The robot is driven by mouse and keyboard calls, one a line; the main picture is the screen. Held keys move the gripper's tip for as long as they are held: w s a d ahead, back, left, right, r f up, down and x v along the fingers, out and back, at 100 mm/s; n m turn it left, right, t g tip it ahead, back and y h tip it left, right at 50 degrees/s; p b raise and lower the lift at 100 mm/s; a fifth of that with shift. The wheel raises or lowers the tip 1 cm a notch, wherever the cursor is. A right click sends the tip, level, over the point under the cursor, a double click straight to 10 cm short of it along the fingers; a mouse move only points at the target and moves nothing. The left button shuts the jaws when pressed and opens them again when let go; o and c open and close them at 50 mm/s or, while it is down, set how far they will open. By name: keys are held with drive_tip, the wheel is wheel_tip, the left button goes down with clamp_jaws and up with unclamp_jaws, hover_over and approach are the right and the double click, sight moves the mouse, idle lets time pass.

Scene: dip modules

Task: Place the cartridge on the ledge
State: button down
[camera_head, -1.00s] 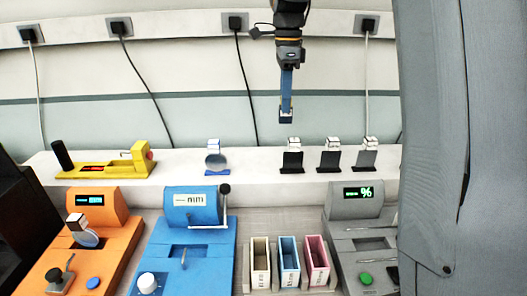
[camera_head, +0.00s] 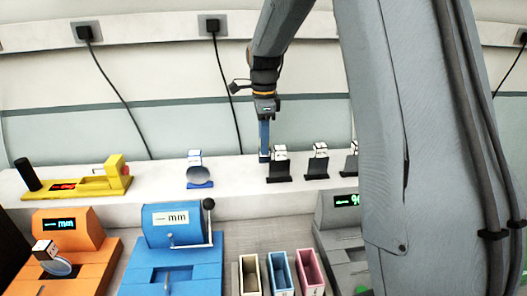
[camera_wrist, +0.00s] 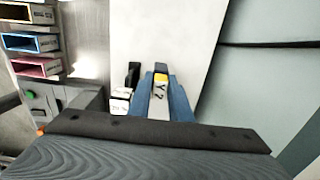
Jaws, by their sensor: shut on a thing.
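My gripper (camera_head: 264,156) points down at the white ledge (camera_head: 232,172), just left of a row of black cartridges with white tops. In the wrist view its blue fingers (camera_wrist: 161,75) are shut on a cartridge (camera_wrist: 159,92), which shows a pale face marked "Y2" and a yellow-orange end. The held cartridge is hard to make out in the head view. The nearest black cartridge (camera_head: 279,168) stands close beside the gripper; its black part and white top also show in the wrist view (camera_wrist: 120,101). Whether the held cartridge touches the ledge cannot be told.
Another black cartridge (camera_head: 317,164) stands further right on the ledge. A round grey piece on a blue base (camera_head: 199,174) and a yellow device (camera_head: 95,184) are to the left. Orange (camera_head: 70,240), blue (camera_head: 174,232) and grey machines and several open bins stand in front.

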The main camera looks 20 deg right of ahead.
sight(264, 162)
drive_tip(key=shift+f+p, duration=0.5)
drive_tip(key=shift+f, duration=1.3)
drive_tip(key=shift+f, duration=0.15)
drive_tip(key=c, duration=1.6)
unclamp_jaws()
wheel_tip(264, 162, up, 12)
drive_tip(key=b, duration=0.3)
drive_tip(key=shift+r+b, duration=0.2)
drive_tip(key=shift+b, duration=0.2)
